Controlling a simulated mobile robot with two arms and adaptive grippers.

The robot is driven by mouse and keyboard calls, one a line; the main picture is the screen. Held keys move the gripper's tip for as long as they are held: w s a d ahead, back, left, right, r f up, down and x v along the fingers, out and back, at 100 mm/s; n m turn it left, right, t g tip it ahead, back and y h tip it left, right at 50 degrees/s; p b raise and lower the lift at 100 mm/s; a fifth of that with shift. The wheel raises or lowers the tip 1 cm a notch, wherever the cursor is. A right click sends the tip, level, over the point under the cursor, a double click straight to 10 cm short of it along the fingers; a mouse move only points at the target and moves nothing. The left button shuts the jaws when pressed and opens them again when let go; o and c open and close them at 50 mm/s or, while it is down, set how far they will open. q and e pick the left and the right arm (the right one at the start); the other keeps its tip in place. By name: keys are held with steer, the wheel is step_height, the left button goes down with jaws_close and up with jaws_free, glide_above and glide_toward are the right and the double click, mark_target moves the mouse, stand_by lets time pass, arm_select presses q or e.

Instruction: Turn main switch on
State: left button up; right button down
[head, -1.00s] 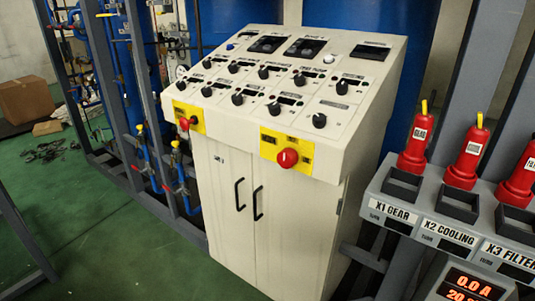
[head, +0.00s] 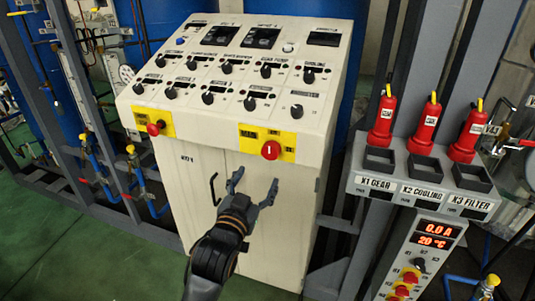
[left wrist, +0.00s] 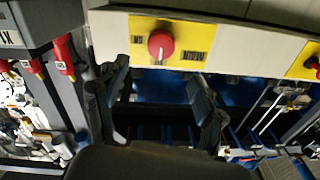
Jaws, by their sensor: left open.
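The white control cabinet (head: 170,155) carries two red controls on yellow plates along its front edge. One red knob (head: 270,150) is at the right and also shows in the left wrist view (left wrist: 161,43). The other red knob (head: 155,127) is at the left; in the wrist view its plate shows at the right edge.
The cabinet's sloping top holds several black knobs and dark displays. At the right, a grey rack (head: 400,188) labelled X1 GEAR, X2 COOLING and X3 FILTER holds red plugs (head: 425,125). A meter panel (head: 435,235) hangs below it. Blue pipes (head: 90,160) stand at the left.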

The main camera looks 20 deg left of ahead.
mark_target(270, 154)
arm_select(q)
steer(key=w+p, duration=0.1)
steer(key=w, duration=0.8)
steer(key=shift+w+a+p, duration=0.15)
steer(key=shift+w+p, duration=0.15)
steer(key=shift+p, duration=0.05)
steer(key=shift+w, duration=0.6)
arm_select(e)
steer(key=shift+s+a+r, duration=0.1)
steer(key=shift+a+r, duration=0.15)
steer(key=shift+r, duration=0.3)
steer(key=shift+a+r, duration=0.25)
steer(key=shift+r, duration=0.25)
arm_select(q)
steer(key=shift+c, duration=0.3)
steer(key=c, duration=1.1)
arm_select(e)
steer(key=shift+d, duration=0.35)
